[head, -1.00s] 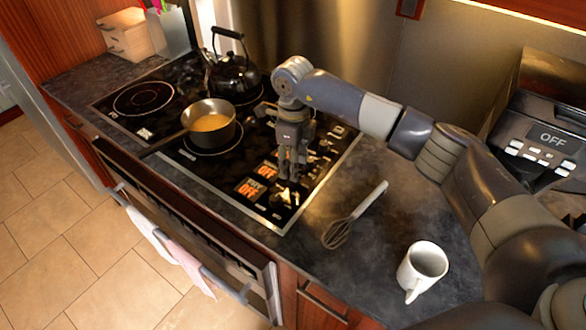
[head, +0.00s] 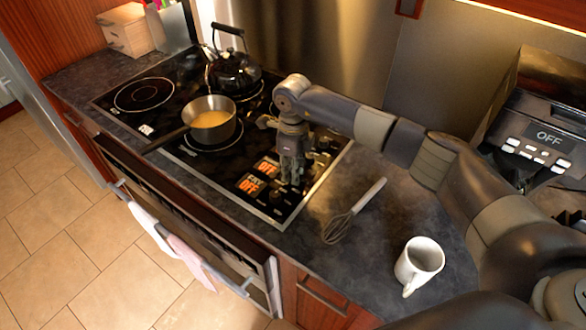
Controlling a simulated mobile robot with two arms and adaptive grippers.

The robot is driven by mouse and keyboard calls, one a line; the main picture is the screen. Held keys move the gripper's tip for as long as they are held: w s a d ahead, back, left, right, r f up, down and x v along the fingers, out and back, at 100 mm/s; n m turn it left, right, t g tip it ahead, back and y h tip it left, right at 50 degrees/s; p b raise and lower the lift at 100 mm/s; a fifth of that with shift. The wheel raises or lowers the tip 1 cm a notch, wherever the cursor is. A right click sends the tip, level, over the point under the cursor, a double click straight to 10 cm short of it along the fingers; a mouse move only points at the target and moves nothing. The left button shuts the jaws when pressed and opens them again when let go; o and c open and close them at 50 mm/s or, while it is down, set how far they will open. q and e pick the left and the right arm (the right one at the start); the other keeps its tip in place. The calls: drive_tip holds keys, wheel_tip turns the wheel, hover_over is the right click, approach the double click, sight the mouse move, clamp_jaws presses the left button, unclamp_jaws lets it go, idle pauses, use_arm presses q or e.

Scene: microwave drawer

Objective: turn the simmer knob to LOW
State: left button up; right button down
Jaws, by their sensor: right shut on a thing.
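The black cooktop (head: 172,82) is set into the dark counter. Orange "OFF" displays (head: 249,184) glow at its right end, beside the control knobs. My right gripper (head: 291,180) points down over this control area, its fingers shut on a knob that they largely hide. I cannot read the knob's setting. A dark knob (head: 277,196) shows just in front of the fingers. A pan of yellow-orange liquid (head: 211,120) stands on a burner left of the gripper. My left gripper is not in view.
A black kettle (head: 233,72) stands behind the pan. Towels (head: 185,258) hang on the front rail.

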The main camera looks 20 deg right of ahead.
drive_tip(key=shift+m, duration=0.3)
drive_tip(key=m+b, duration=0.2)
drive_tip(key=shift+w+m, duration=0.1)
drive_tip(key=shift+m, duration=0.2)
drive_tip(key=m+b, duration=0.1)
drive_tip(key=m, duration=0.2)
drive_tip(key=shift+m+b, duration=0.3)
drive_tip(key=m+b, duration=0.1)
drive_tip(key=m, duration=0.2)
drive_tip(key=shift+m, duration=0.3)
drive_tip(key=shift+r+m+b, duration=0.1)
drive_tip(key=shift+m+b, duration=0.4)
drive_tip(key=shift+m, duration=1.1)
drive_tip(key=c, duration=1.6)
unclamp_jaws()
drive_tip(key=shift+o, duration=1.3)
